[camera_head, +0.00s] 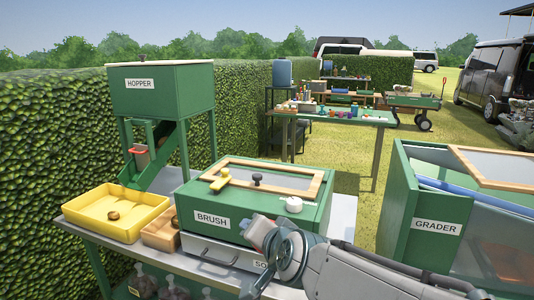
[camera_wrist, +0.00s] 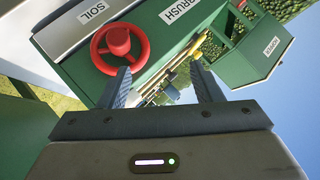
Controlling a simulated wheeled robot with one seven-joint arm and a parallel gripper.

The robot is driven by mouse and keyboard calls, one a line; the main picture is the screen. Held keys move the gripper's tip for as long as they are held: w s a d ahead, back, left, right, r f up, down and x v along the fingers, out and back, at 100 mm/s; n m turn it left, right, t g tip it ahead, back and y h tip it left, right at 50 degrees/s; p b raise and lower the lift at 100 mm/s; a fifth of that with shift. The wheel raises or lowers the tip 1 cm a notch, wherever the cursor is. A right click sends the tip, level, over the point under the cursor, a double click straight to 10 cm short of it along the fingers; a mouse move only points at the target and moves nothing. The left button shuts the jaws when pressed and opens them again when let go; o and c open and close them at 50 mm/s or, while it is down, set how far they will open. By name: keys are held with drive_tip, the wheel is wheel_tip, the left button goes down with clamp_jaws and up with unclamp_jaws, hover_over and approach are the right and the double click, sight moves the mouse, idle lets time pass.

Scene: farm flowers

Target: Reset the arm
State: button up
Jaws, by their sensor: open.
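My arm reaches in from the lower right of the head view, and my gripper (camera_head: 256,236) is in front of the green BRUSH box (camera_head: 320,222). In the wrist view the two dark fingers of my gripper (camera_wrist: 164,84) stand apart with nothing between them. A red handwheel (camera_wrist: 119,42) on the green machine front is just beyond the left finger. I cannot tell whether the finger touches it. The BRUSH and SOIL labels show tilted in the wrist view. The SOIL drawer (camera_head: 219,254) is partly hidden behind my arm.
The green HOPPER (camera_head: 165,103) stands at back left above a yellow tray (camera_head: 76,207) holding a small brown item. A wooden box (camera_head: 157,238) sits beside the tray. The GRADER (camera_head: 405,215) is at right. A hedge borders the left; a tool table stands behind.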

drive_tip(key=s+d+n+g+h+p, duration=0.4)
drive_tip(key=s+d+g+p, duration=0.5)
drive_tip(key=s+d, duration=0.6)
drive_tip(key=shift+d+r+n+h+p, duration=0.35)
drive_tip(key=shift+d+n+p, duration=0.2)
drive_tip(key=shift+p, duration=0.45)
drive_tip(key=shift+c, duration=0.3)
